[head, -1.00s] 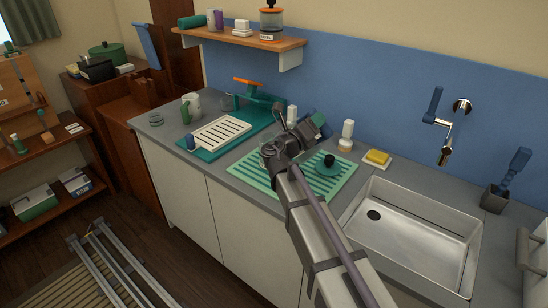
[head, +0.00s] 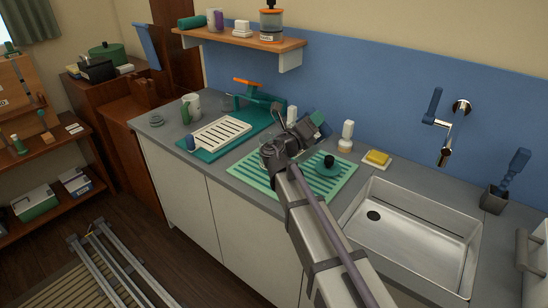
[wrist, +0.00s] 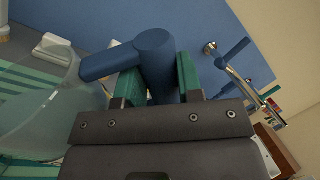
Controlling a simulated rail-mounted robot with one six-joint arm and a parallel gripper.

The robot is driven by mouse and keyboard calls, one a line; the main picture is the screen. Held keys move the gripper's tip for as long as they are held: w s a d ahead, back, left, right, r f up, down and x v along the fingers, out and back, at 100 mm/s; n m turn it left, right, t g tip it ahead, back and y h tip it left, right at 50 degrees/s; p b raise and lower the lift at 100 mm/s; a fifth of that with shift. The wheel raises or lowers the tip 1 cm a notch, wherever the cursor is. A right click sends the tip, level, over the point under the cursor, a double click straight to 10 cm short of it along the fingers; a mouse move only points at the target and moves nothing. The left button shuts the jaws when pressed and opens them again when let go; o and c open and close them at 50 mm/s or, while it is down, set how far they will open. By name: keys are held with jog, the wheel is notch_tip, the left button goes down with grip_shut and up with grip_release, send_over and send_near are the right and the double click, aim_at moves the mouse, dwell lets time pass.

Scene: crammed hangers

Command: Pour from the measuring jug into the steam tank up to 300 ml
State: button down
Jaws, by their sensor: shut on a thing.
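My gripper (wrist: 158,88) is shut on the blue handle (wrist: 155,55) of the measuring jug; its teal fingers sit on both sides of it. The jug's clear, pale body (wrist: 45,105) fills the left of the wrist view. In the head view my gripper (head: 312,126) is above the green striped mat, and a clear vessel (head: 267,152) shows partly behind my wrist. I cannot make out the liquid level or the jug's markings. A round teal piece with a black knob (head: 328,165) is on the mat, right of my wrist. I cannot tell which thing is the steam tank.
The green striped mat (head: 254,180) lies left of the steel sink (head: 408,225). A teal stand with an orange lever (head: 248,83), a white slotted board (head: 220,133) and a mug (head: 192,107) are further left. A white bottle (head: 346,137) and a yellow sponge (head: 377,157) stand behind.

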jog(key=shift+w+a+r+n+p, duration=0.2)
jog(key=shift+a+r+n+p, duration=0.15)
jog(key=shift+r+n, duration=0.2)
jog(key=shift+w+a+r+n+t+y+p, duration=0.3)
jog(key=shift+a+r+n+t+p, duration=0.1)
jog(key=shift+r+n, duration=0.15)
dwell(4.4)
jog(key=s+d+f+m+g+b, duration=0.3)
jog(key=d+f+m+b, duration=0.1)
jog(key=f+m+b, duration=0.6)
jog(key=s+d+f+m+p, duration=0.1)
jog(key=s+d+f, duration=0.1)
jog(key=s+d, duration=0.2)
jog(key=shift+d, duration=1.25)
